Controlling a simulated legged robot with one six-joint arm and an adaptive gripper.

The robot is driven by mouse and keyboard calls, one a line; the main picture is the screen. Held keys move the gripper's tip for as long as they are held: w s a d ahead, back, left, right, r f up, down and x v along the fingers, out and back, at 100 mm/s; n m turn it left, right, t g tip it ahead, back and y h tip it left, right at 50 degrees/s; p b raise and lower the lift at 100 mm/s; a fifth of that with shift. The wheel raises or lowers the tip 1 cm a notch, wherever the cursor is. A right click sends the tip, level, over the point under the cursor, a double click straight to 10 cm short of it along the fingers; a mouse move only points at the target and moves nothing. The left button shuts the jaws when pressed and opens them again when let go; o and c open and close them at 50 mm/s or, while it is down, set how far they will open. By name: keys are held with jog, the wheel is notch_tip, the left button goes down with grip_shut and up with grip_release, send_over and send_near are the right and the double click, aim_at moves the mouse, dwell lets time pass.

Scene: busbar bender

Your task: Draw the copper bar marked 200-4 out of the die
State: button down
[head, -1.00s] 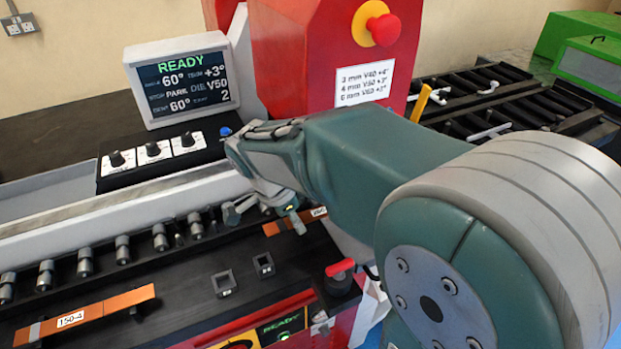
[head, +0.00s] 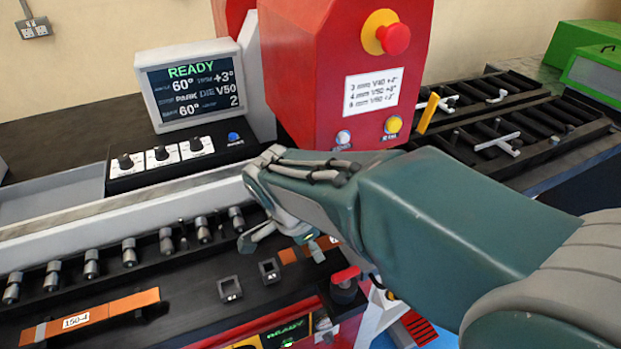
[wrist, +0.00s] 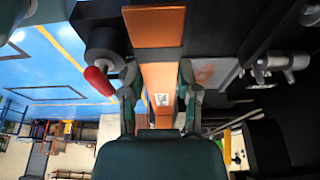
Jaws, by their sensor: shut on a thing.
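A copper bar (wrist: 160,28) runs up the middle of the wrist view, between my gripper's fingers (wrist: 159,78). A small pale label (wrist: 162,99) is on it, too small to read. My gripper (head: 285,243) is shut on this bar, at the right end of the machine's black bed in the head view. Only short orange pieces of the bar (head: 289,256) show there beside my fingers; my arm hides much of it. I cannot tell how much of it is still in the die.
Another copper bar marked 150-4 (head: 90,317) lies at the front left of the bed. A row of grey rollers (head: 129,252) lines the bed's back. A red-topped knob (head: 345,277) stands close to my gripper. The display (head: 193,84) reads READY.

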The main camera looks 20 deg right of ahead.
jog(key=shift+r, duration=2.5)
